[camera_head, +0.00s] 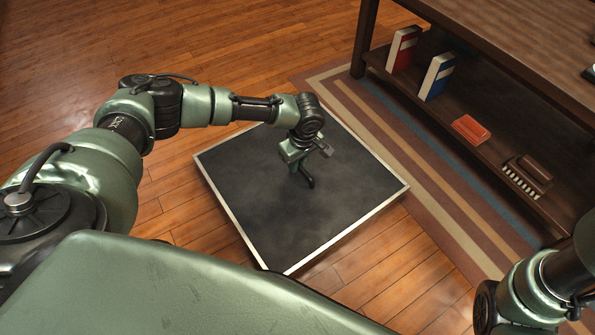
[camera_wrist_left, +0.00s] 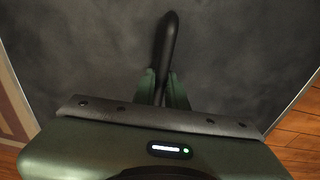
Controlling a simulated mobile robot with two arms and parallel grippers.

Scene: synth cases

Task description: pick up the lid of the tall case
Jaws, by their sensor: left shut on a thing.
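The lid (camera_head: 345,205) is a large dark grey square panel with a pale metal rim, seen from above in the head view. It also fills most of the left wrist view (camera_wrist_left: 85,55). A black bar handle (camera_wrist_left: 170,38) stands out near its middle. My left gripper (camera_head: 302,174) is over the middle of the lid, pointing down, and is shut on the handle. In the left wrist view its green fingers (camera_wrist_left: 163,90) are on both sides of the handle. The case walls below the lid are hidden, so I cannot tell whether lid and case touch.
A dark wooden shelf unit (camera_head: 480,45) stands at the right, holding a red book (camera_head: 402,50), a blue book (camera_head: 437,76), a red box (camera_head: 470,130) and a brown item (camera_head: 528,175). A striped rug (camera_head: 440,190) lies between. Wooden floor (camera_head: 200,40) is clear behind.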

